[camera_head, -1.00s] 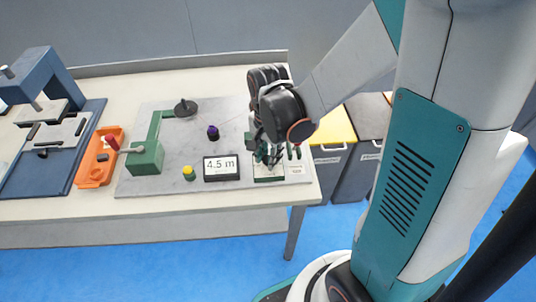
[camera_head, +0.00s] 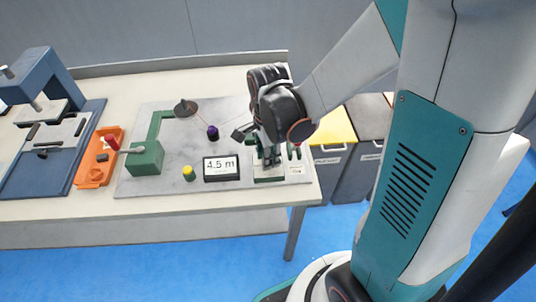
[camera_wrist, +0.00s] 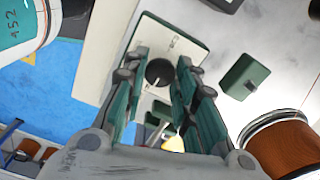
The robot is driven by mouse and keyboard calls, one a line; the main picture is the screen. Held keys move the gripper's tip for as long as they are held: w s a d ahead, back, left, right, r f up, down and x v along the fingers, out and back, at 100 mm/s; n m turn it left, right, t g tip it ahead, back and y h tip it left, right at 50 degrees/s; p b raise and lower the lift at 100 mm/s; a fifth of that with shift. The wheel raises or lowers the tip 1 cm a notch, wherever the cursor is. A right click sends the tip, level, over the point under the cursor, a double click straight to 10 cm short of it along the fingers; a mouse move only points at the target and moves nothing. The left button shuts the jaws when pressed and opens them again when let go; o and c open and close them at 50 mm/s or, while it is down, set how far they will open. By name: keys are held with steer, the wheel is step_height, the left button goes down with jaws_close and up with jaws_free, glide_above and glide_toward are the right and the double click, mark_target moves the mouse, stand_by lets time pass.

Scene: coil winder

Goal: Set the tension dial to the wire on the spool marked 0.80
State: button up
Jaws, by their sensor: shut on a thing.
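The tension dial is a round black knob (camera_wrist: 159,73) on a white-faced, dark green base (camera_wrist: 188,44). My gripper (camera_wrist: 161,64) is shut on the knob, one finger on each side. The few marks on the dial face are too small to read. In the head view, the dial's base (camera_head: 269,179) is at the right front of the grey board, and my gripper (camera_head: 268,156) comes down on it, hiding the knob. A copper-wound spool (camera_wrist: 282,146) shows at the lower right of the wrist view. I cannot read a 0.80 mark anywhere.
A black display (camera_head: 221,168) reading 4.5 m stands left of the dial. A yellow button (camera_head: 188,173), a purple piece (camera_head: 213,133) and a green winder (camera_head: 146,158) share the board. An orange tray (camera_head: 99,160) lies further left. Bins (camera_head: 330,160) stand beyond the table's right edge.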

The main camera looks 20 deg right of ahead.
stand_by(0.3)
steer(key=o, duration=1.1)
step_height(320, 180, up, 12)
steer(key=shift+s, duration=0.1)
steer(key=s+r+n+t, duration=0.2)
steer(key=n, duration=0.4)
steer(key=s+r+n+t, duration=0.1)
steer(key=s+n+t, duration=0.1)
steer(key=n, duration=0.4)
steer(key=s+r+n+t, duration=0.2)
steer(key=s+n+t, duration=0.1)
steer(key=n, duration=0.3)
steer(key=shift+s+a+r+n, duration=0.1)
steer(key=shift+r+n, duration=0.2)
